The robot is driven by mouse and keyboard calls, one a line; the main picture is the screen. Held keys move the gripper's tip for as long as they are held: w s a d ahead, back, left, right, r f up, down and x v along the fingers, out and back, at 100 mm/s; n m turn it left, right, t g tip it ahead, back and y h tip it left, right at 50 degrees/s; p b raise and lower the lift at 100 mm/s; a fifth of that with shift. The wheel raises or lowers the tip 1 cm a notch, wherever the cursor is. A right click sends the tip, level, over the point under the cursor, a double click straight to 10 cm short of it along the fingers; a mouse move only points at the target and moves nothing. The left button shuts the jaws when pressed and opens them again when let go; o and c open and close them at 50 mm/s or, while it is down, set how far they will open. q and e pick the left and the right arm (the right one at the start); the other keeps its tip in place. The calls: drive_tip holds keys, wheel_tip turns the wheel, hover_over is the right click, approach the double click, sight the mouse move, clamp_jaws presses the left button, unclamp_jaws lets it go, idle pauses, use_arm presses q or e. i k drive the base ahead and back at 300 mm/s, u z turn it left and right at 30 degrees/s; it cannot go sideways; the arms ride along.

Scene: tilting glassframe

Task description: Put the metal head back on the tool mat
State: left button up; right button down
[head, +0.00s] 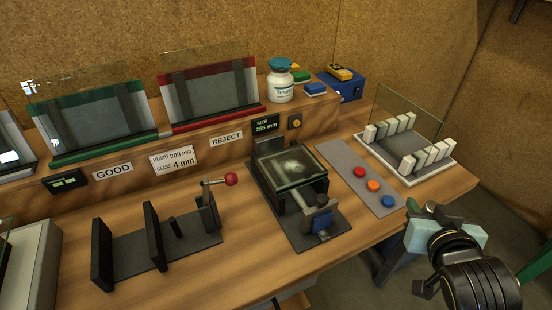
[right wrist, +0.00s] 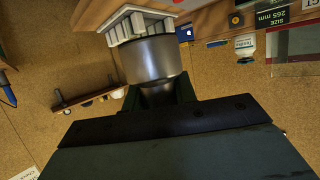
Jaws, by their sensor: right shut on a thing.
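A grey metal head (right wrist: 150,60), a short cylinder with a narrower neck, is gripped by my right gripper (right wrist: 157,95), which is shut on it in the right wrist view. In the head view my right gripper (head: 424,212) is off the bench's front right edge, right of and nearer than the mat. The head itself cannot be made out clearly there. A grey mat (head: 345,158) with a red, an orange and a blue round piece lies on the bench; I take it as the tool mat. My left gripper is not in view.
A white slotted rack (head: 408,178) holding a glass pane stands right of the mat. A clamp fixture with glass (head: 292,165) stands left of it. A black stand with a red-knobbed lever (head: 231,180) is further left. Glass panes lean at the back.

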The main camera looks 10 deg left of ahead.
sight(344, 159)
drive_tip(key=z, duration=0.8)
drive_tip(key=k, duration=1.15)
drive_tip(key=u, duration=2)
drive_tip(key=i, duration=0.5)
drive_tip(key=z, duration=0.05)
